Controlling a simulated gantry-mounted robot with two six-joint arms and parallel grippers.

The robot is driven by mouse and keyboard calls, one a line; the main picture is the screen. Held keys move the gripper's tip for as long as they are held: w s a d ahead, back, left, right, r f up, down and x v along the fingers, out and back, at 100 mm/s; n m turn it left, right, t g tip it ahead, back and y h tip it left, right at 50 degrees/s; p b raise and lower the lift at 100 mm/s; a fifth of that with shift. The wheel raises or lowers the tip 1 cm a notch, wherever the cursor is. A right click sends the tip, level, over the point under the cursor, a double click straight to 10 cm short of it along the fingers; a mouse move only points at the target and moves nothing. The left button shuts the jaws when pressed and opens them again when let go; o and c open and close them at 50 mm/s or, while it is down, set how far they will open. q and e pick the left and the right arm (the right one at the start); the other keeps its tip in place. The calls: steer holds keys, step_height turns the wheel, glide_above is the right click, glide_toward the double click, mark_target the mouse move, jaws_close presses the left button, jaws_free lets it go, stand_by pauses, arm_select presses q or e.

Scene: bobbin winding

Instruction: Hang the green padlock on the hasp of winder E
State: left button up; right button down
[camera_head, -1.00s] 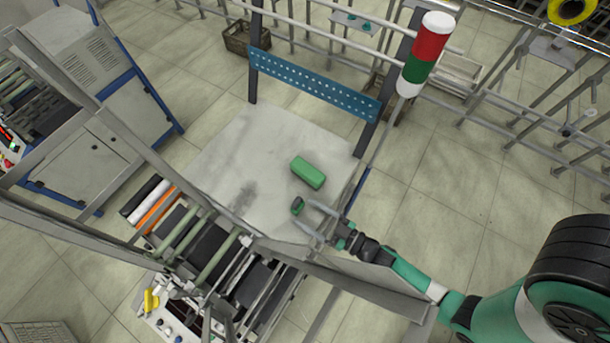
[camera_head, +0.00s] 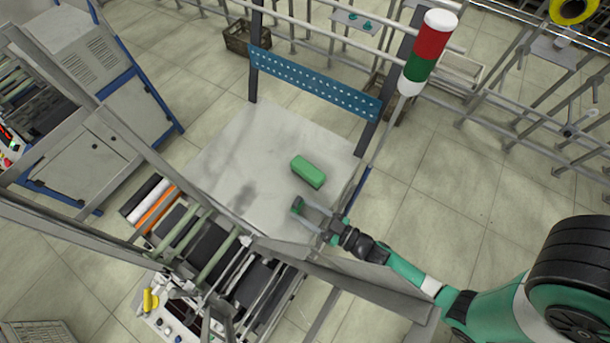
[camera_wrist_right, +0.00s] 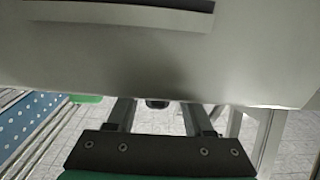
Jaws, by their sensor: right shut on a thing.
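My left gripper is not in view.
A larger green box (camera_head: 307,172) lies on the pale table top (camera_head: 240,150), just behind the padlock. A blue perforated rail (camera_head: 315,83) and a red, green and white signal tower (camera_head: 428,52) stand behind. Machine rollers (camera_head: 205,240) and grey frame bars crowd the front left.

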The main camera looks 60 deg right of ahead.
steer(key=shift+r+p, duration=2.65)
steer(key=shift+f, duration=0.1)
step_height(320, 180, up, 11)
steer(key=w+a, duration=0.2)
steer(key=shift+w+a, duration=0.3)
steer(key=shift+a, duration=0.1)
steer(key=shift+f, duration=0.15)
